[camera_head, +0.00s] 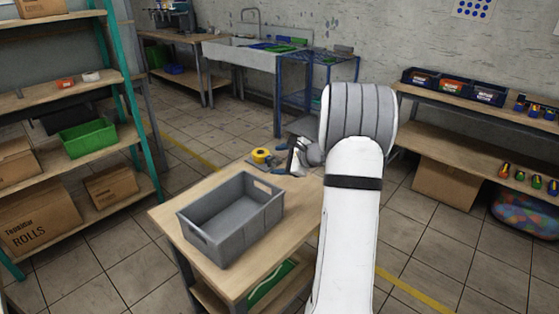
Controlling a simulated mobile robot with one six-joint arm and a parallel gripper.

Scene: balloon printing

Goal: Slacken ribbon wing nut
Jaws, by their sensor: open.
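My gripper (284,159) is at the far edge of the small wooden workbench (168,217), to the left of my white arm. Its jaws are open, and I see nothing held between them. A yellow round thing (261,155), perhaps a ribbon or tape roll, is on the bench just left of my gripper. I cannot make out a wing nut; it is too small or hidden behind the gripper and arm.
An empty grey crate (232,232) takes up the bench's left front. Shelves with a green bin (87,138) and cardboard boxes stand at left. A sink (252,52) and blue rack (317,81) are behind. A right-hand shelf holds dark bins (455,86). Tiled floor is open around the bench.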

